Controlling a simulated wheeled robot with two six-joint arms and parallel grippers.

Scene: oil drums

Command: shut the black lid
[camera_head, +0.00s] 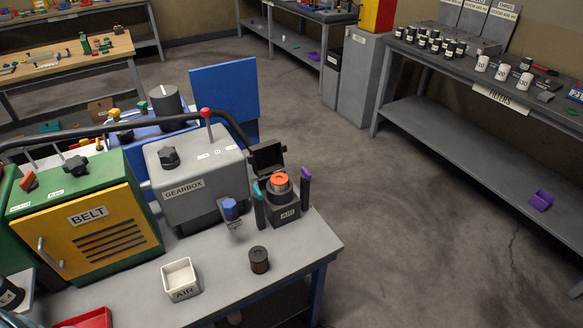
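The black lid (267,158) stands open, tilted up at the back of the dark box labelled AIR (286,212). An orange-topped round part (279,182) sits in the open top of the box. A teal upright piece (260,207) stands at the box's left side and a purple one (305,188) at its right; both look like latches standing clear of the lid. Neither of my grippers is in view.
The grey gearbox (197,175) and green-yellow belt housing (95,225) stand left of the box. A dark cylindrical filter (259,260) and a white AIR bin (180,278) are in front on the bench. A blue-handled valve (230,208) stands close to the box's left.

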